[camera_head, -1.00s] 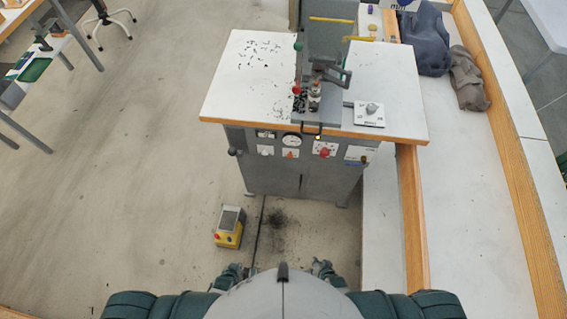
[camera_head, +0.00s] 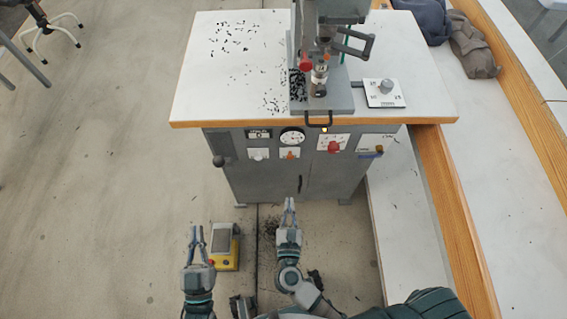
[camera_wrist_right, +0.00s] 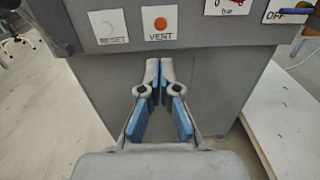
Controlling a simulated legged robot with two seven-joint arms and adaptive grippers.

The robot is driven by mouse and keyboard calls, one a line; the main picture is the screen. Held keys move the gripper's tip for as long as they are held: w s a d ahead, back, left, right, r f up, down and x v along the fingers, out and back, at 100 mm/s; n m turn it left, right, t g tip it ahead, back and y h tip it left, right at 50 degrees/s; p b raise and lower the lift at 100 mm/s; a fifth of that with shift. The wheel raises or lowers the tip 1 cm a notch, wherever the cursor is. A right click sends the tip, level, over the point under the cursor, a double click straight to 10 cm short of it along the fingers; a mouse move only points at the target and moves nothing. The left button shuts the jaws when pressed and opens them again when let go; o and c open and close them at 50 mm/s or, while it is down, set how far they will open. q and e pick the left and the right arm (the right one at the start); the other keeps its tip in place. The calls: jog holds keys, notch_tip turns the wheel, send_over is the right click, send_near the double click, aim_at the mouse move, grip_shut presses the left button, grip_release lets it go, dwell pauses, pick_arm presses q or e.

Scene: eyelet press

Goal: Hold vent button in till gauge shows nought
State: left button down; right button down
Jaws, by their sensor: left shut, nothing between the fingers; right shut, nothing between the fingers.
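The orange vent button (camera_head: 290,153), on a small white plate, sits on the front panel of the grey press cabinet. It also shows in the right wrist view (camera_wrist_right: 161,24), labelled VENT. The round white gauge (camera_head: 292,137) is just above it; its needle is too small to read. My right gripper (camera_head: 289,203) is shut and empty, in front of the cabinet and below the vent button, apart from it. In the right wrist view its fingertips (camera_wrist_right: 157,66) meet below the VENT label. My left gripper (camera_head: 197,230) is shut and empty, further left and low.
A white reset button (camera_head: 258,154) is left of vent; a red knob (camera_head: 333,145) is to the right. The press tabletop (camera_head: 215,90) overhangs the panel. A yellow pedal box (camera_head: 225,262) stands on the floor between my grippers. A white bench (camera_head: 410,225) borders the right.

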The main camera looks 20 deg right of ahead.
aim_at(290, 158)
jog(key=shift+w, duration=0.1)
